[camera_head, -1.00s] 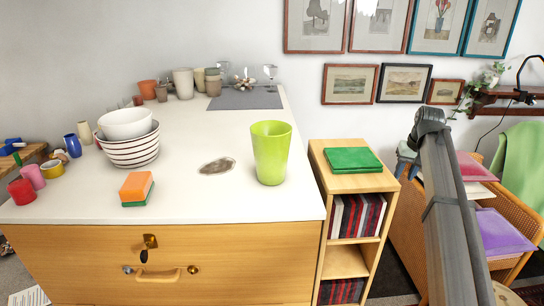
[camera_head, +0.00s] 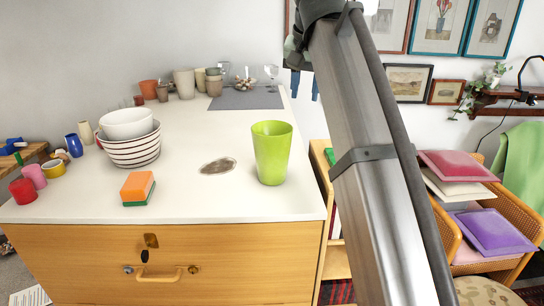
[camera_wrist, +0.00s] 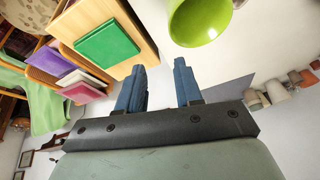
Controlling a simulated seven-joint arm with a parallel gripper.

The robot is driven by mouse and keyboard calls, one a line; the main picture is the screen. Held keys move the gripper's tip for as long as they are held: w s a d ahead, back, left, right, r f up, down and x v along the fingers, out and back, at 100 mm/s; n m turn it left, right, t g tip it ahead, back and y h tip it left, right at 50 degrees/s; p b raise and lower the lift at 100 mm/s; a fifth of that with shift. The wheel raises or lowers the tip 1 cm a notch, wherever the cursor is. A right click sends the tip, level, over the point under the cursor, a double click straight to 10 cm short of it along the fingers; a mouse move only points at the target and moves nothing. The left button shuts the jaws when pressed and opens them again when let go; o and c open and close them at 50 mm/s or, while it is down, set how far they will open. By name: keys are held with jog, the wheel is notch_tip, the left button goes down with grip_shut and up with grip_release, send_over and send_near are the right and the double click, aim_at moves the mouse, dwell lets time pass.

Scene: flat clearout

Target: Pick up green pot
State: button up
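The green pot (camera_head: 271,153) is a tall, bright green, open-topped vessel standing upright on the right part of the white countertop. In the wrist view the green pot (camera_wrist: 199,20) shows at the top, cut by the frame edge, with its open mouth visible. My gripper (camera_wrist: 160,75) has two blue fingers spread apart with nothing between them. The pot lies beyond the fingertips and slightly to the right, apart from them. In the head view only a bit of my gripper (camera_head: 305,83) shows behind my arm, above the counter's back right.
Cups and glasses stand at the back by a grey mat (camera_head: 246,98). A shelf with a green book (camera_wrist: 107,46) is right of the counter.

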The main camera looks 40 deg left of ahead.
aim_at(290, 130)
jog(key=shift+w+a+f, duration=0.1)
jog(key=shift+a+f, duration=0.6)
jog(key=shift+f, duration=1.3)
jog(key=shift+w+a+f, duration=0.1)
jog(key=shift+a+f, duration=0.65)
jog(key=shift+f, duration=1.2)
jog(key=shift+w+a+f, duration=0.1)
jog(key=shift+a+f, duration=0.6)
jog(key=shift+f, duration=1.3)
jog(key=shift+c, duration=0.5)
grip_shut()
